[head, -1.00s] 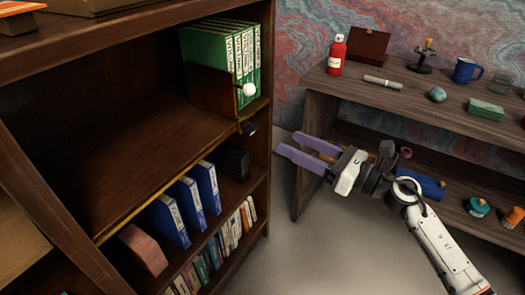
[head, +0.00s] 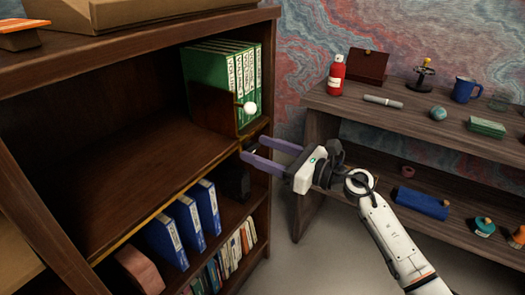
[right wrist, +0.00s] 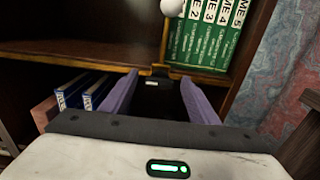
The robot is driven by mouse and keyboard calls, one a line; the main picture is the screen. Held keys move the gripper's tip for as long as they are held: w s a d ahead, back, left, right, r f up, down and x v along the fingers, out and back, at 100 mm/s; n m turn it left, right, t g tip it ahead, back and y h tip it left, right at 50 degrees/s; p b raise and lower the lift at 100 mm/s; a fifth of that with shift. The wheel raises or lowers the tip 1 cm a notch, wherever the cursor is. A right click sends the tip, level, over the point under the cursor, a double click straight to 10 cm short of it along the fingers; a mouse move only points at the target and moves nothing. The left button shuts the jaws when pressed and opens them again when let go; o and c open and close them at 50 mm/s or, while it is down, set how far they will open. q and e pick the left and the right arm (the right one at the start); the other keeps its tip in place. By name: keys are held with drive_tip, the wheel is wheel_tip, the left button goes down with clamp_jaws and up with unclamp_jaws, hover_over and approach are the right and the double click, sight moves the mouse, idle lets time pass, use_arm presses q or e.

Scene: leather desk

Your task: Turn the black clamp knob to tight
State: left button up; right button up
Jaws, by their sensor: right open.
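The black clamp knob (head: 250,148) sits on the front edge of the bookcase shelf, at the brass rail. It also shows in the right wrist view (right wrist: 158,82), between the purple fingers. My right gripper (head: 252,150) is open, with its fingertips at the shelf edge, one above and one below the knob in the head view. I cannot tell whether either finger touches it. The wooden bookend (head: 214,110) with a white ball knob (head: 249,108) stands above, against green binders (head: 225,72). My left gripper is not in view.
Blue binders (head: 187,223), a black box (head: 235,184) and books (head: 232,253) fill lower shelves. The brass rail (head: 160,207) runs along the shelf edge. A side table (head: 410,112) at right holds a red bottle (head: 336,76), a blue mug (head: 464,90) and other items.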

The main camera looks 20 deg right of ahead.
drive_tip(key=shift+c, duration=0.2)
drive_tip(key=c, duration=1)
